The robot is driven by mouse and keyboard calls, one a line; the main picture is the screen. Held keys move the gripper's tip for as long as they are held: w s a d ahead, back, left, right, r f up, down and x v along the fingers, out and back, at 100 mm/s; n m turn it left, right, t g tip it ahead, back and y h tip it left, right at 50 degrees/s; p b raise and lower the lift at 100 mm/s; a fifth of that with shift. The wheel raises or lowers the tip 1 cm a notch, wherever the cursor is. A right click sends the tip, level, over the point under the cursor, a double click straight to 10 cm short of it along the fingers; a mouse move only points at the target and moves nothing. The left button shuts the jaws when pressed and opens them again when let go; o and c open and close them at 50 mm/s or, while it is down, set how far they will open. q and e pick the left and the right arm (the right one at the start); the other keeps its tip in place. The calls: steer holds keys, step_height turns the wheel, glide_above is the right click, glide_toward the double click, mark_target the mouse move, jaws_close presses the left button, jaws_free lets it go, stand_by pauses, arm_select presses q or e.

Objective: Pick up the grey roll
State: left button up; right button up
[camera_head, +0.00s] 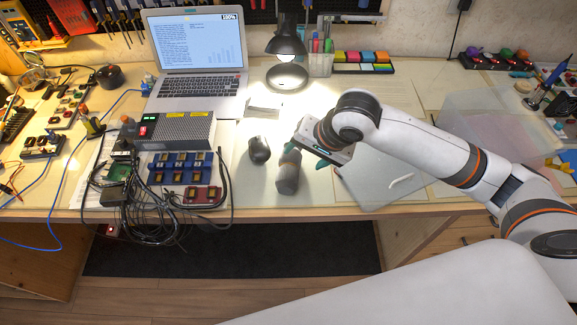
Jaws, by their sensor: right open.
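My left gripper is not in view.
A black computer mouse (259,150) lies just left of the roll. A power unit (178,130) with tangled black cables stands further left. A laptop (197,84) and a lit desk lamp (287,42) are behind.

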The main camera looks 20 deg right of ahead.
mark_target(293, 165)
steer(key=shift+m, duration=0.4)
steer(key=x, duration=0.6)
steer(key=shift+w+d+f, duration=0.1)
steer(key=shift+w+d, duration=0.25)
steer(key=shift+w, duration=0.15)
steer(key=x, duration=0.5)
steer(key=shift+d, duration=0.25)
steer(key=c, duration=0.8)
